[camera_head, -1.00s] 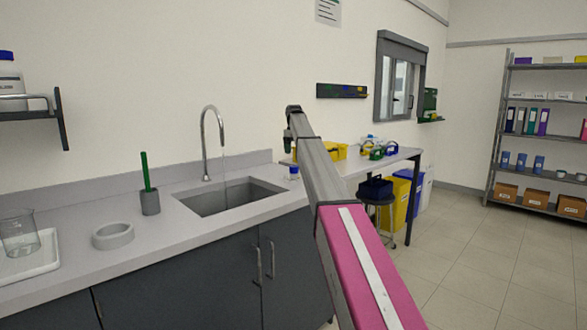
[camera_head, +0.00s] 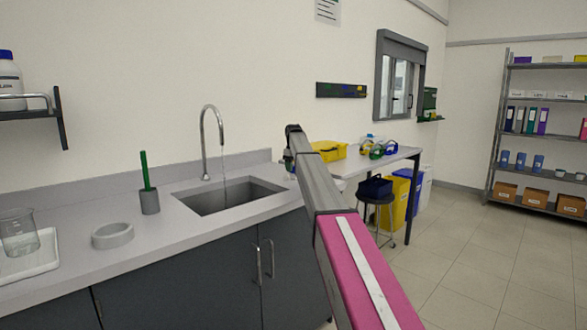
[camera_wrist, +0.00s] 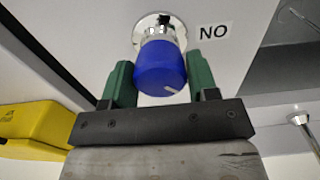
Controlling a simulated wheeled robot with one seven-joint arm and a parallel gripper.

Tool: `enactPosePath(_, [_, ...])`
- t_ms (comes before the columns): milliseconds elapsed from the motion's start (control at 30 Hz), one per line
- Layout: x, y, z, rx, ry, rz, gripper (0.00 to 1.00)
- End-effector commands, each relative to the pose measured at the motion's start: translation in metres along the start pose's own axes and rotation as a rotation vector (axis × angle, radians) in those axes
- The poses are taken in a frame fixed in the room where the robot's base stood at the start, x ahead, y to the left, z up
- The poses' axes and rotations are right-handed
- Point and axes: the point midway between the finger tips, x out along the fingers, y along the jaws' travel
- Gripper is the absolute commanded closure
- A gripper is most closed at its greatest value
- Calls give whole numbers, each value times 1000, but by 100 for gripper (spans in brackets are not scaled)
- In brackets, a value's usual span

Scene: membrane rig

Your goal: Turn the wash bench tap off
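The tap's blue knob (camera_wrist: 160,68) stands on a round metal base on the bench in the wrist view, beside a label whose visible letters read "NO". A short pale mark shows on the knob. In the head view my gripper (camera_head: 290,158) is low at the right of the sink and hides most of the knob. The curved metal spout (camera_head: 205,125) stands behind the sink (camera_head: 230,197), and a thin stream of water falls from it.
A green-handled item in a grey cup (camera_head: 150,200), a grey ring-shaped dish (camera_head: 112,235) and a beaker (camera_head: 18,235) on a white tray stand on the left of the counter. A yellow box (camera_head: 330,151) is on the table beyond my gripper.

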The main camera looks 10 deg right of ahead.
Motion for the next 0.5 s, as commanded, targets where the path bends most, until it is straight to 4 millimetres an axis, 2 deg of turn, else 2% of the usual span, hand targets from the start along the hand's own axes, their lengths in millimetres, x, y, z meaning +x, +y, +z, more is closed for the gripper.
enactPosePath(33, [0,0,0,0,0,0,63])
enactPosePath(67, [0,0,0,0,0,0,73])
enactPosePath(100, [0,0,0,0,0,0,74])
enactPosePath(500, [0,0,0,67,0,0,73])
